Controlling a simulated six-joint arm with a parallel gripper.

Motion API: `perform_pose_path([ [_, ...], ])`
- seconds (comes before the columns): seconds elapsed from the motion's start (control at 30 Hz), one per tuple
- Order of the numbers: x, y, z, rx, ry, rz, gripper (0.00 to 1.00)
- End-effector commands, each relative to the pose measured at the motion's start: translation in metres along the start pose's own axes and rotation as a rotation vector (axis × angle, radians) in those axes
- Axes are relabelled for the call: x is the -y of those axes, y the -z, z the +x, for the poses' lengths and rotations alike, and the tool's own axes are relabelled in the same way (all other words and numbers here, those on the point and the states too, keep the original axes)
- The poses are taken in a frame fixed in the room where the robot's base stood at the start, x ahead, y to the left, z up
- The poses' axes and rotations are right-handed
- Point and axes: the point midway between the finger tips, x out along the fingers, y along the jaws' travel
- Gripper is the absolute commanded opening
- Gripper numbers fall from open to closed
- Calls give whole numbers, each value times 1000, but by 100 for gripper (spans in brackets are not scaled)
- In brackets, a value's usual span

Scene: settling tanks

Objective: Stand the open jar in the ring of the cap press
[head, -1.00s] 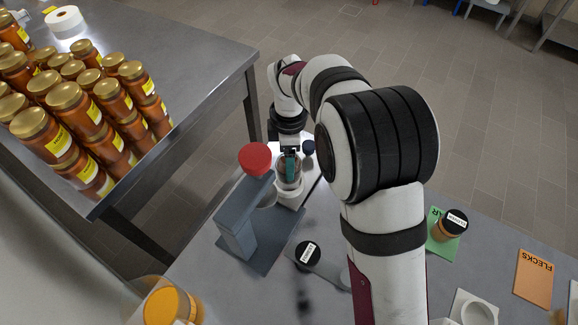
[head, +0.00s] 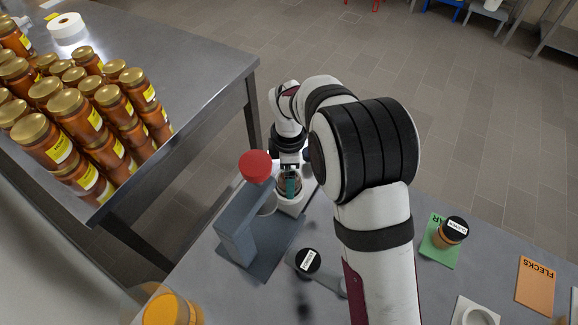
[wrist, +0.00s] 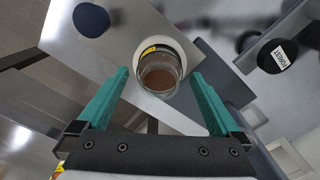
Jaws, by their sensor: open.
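The open jar (wrist: 158,75), glass with brown contents and a yellow label, stands upright in or on a round white piece (wrist: 188,50). It also shows in the head view (head: 289,187), partly hidden by my gripper. My gripper (wrist: 159,73) is open, its teal fingers on either side of the jar, with gaps visible in the wrist view. The cap press (head: 240,222), blue-grey with a red knob (head: 255,167), stands just left of the jar. I cannot tell whether the white piece is the press's ring.
Another black-lidded jar (head: 450,232) is on a green card (head: 437,254). A dark round knob (wrist: 91,20) is close to my left finger. Stacked gold-lidded jars (head: 80,125) fill the left table.

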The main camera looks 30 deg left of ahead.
Motion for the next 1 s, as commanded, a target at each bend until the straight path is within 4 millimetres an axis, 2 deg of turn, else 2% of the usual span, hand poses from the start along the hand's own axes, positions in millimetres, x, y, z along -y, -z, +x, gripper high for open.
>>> perform_pose_path([
  [0.3, -1, 0, -84, 0, -6, 0, 100],
  [0.4, -1, 0, -104, 0, -5, 0, 100],
  [0.5, 0, 0, -114, 0, -2, 0, 100],
  [0.63, 0, 0, -118, 0, -1, 2, 100],
  [0.67, 2, -3, -119, -1, -1, 17, 100],
  [0.73, 14, -24, -131, -9, -1, 156, 100],
  [0.77, 25, -39, -139, -15, 1, 269, 100],
  [0.87, 94, -101, -168, -48, 19, 843, 100],
  [0.9, 129, -121, -176, -63, 32, 1111, 100],
  [0.93, 157, -131, -179, -74, 42, 1309, 100],
  [1.0, 218, -144, -177, -98, 71, 1753, 100],
])
